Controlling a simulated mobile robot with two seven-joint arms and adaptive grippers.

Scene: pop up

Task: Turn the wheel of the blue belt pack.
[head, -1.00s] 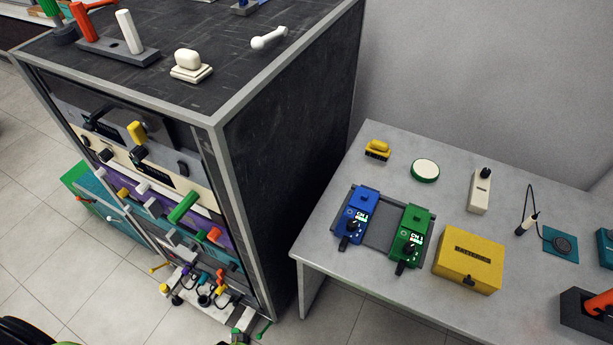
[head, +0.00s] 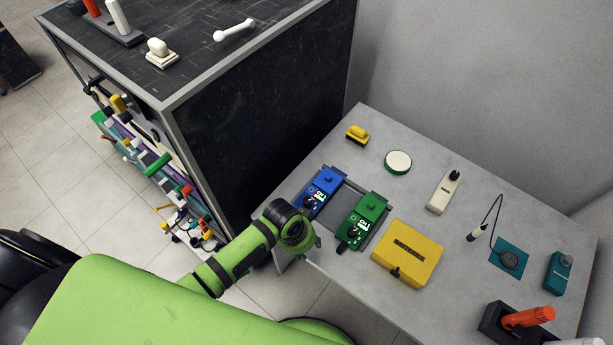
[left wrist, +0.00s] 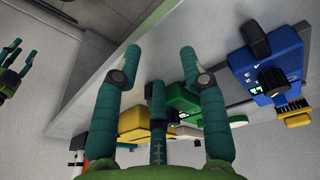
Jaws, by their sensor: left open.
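The blue belt pack (head: 326,185) sits in a grey holder on the table, left of a green belt pack (head: 367,212). In the left wrist view the blue pack (left wrist: 280,58) is at the upper right, with its dark wheel (left wrist: 272,81) in sight. In the head view my left wrist is by the table's near edge and covers the pack's near end. My right gripper (left wrist: 12,68) shows partly at the left edge of the wrist view.
A yellow box (head: 408,254) stands right of the green pack. A yellow brush-like item (head: 357,134), a round green-rimmed disc (head: 397,162) and a white device (head: 443,193) lie farther back. A dark cabinet (head: 258,125) stands close on the left.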

